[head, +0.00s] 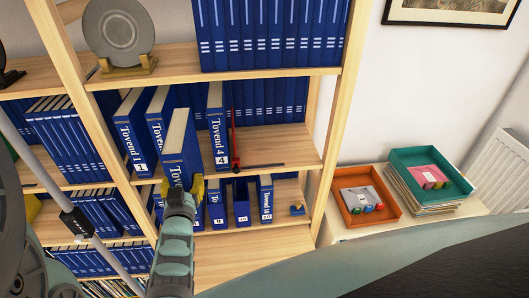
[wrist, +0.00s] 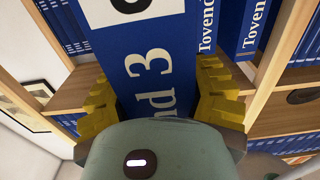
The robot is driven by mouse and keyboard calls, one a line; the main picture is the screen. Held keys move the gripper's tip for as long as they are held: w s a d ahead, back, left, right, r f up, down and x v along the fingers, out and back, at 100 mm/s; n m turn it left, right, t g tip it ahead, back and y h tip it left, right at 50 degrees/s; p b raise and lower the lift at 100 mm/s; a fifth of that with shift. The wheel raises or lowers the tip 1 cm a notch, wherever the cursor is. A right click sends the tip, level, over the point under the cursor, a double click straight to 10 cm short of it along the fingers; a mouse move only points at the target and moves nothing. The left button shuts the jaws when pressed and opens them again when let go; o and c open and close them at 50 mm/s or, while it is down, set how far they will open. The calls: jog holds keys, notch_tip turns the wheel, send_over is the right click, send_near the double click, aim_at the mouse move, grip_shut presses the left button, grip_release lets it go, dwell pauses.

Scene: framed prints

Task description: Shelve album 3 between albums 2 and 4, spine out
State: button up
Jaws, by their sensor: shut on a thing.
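Album 3 (head: 181,148) is a thick blue album with cream page edges on top. My gripper (head: 184,190) is shut on its lower part, yellow fingers on both sides. In the wrist view the spine of album 3 (wrist: 153,62) faces my camera between the fingers (wrist: 155,105), with "3" readable. Album 1 (head: 132,135) and album 2 (head: 158,118) lean at the left of the middle shelf (head: 275,150). Album 4 (head: 217,125) stands upright to the right, spine out. Album 3 appears in front of the space between albums 2 and 4, partly hiding it.
A thin red and black object (head: 236,150) is on the shelf right beside album 4. Lower-shelf albums (head: 241,200) stand below. A wooden upright (head: 323,125) bounds the right side. An orange tray (head: 350,212) and a teal tray (head: 430,160) are on the low cabinet at right.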

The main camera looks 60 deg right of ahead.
jog(key=b+x, duration=1.5)
jog(key=x, duration=0.5)
jog(key=shift+f+b, duration=0.3)
jog(key=shift+f, duration=0.1)
dwell(1.0)
jog(key=o, duration=1.4)
jog(key=shift+d+f, duration=0.1)
jog(key=shift+f, duration=0.15)
